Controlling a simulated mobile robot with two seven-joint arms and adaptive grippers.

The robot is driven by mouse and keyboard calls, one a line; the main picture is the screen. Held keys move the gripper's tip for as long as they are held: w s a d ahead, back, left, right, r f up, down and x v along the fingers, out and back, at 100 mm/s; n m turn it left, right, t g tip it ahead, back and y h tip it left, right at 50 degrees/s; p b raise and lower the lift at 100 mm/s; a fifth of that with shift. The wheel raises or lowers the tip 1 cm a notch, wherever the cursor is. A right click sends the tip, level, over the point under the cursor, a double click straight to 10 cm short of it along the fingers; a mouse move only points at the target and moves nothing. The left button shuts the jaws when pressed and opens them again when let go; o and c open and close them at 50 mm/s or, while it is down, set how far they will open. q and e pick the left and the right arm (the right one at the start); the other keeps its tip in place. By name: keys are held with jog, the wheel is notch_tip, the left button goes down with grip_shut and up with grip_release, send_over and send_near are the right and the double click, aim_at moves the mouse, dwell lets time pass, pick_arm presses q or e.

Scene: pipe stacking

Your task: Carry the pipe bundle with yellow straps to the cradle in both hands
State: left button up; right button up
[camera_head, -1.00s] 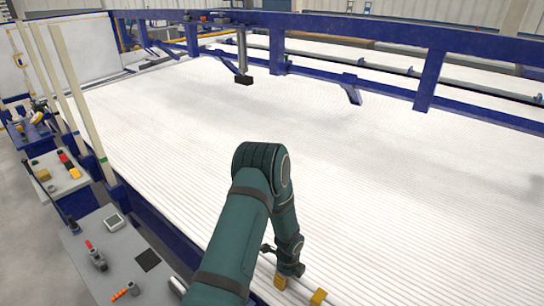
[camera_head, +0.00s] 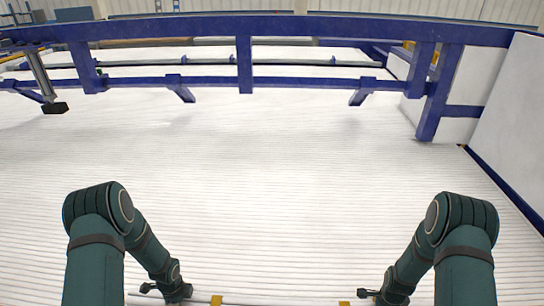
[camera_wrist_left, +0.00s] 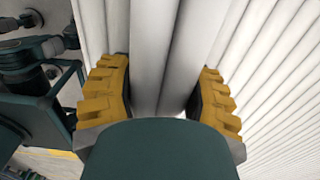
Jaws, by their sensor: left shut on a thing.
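The pipe bundle (camera_head: 280,301) is white and lies across the bottom edge of the head view, partly cut off. Two yellow straps show on it, a left one (camera_head: 216,300) and a right one (camera_head: 344,302). My left gripper (camera_head: 178,293) is at the bundle's left part. In the left wrist view its yellow-padded fingers (camera_wrist_left: 160,95) are on either side of the grey-white pipes (camera_wrist_left: 175,55), shut on the bundle. My right gripper (camera_head: 392,297) is at the bundle's right part; its fingers are too hidden to tell open from shut. The cradle cannot be made out.
A wide bed of white pipes (camera_head: 260,190) fills the area beyond the arms. A blue frame (camera_head: 245,65) with posts spans its far side. A white panel (camera_head: 510,110) stands at the right. A dark block (camera_head: 55,108) hangs at the upper left.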

pick_arm(q)
jog(key=o, duration=1.3)
jog(key=shift+f, duration=0.1)
pick_arm(e)
jog(key=o, duration=1.3)
pick_arm(q)
notch_tip(320, 180, up, 12)
jog(key=shift+f, duration=0.1)
pick_arm(e)
notch_tip(320, 180, up, 12)
jog(key=shift+f, duration=0.1)
